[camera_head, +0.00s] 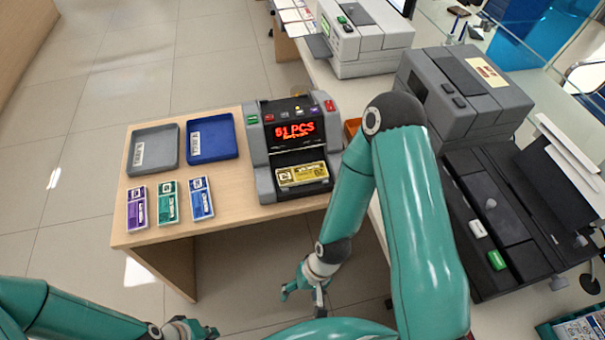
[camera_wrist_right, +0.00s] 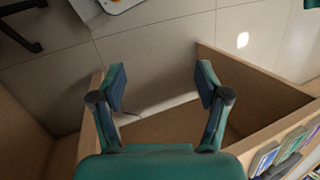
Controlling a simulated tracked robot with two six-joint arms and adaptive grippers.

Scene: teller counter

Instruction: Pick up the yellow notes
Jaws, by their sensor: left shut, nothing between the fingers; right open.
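The yellow notes (camera_head: 302,175) are a banded bundle lying in the front tray of the grey counting machine (camera_head: 263,150), whose red display reads "51 PCS". My right gripper (camera_head: 303,291) is in front of the table, below and nearer than the notes, apart from them. In the right wrist view my right gripper (camera_wrist_right: 160,88) is open and empty, facing the table's side and the floor. My left gripper (camera_head: 196,331) is at the bottom edge of the head view, shut and empty, far from the notes and partly cut off by the edge.
Purple (camera_head: 137,208), green (camera_head: 168,202) and blue (camera_head: 201,198) note bundles lie on the wooden table (camera_head: 150,233) left of the machine. A grey tray (camera_head: 153,149) and a blue tray (camera_head: 212,138) lie behind them. Larger grey machines (camera_head: 460,95) stand at right.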

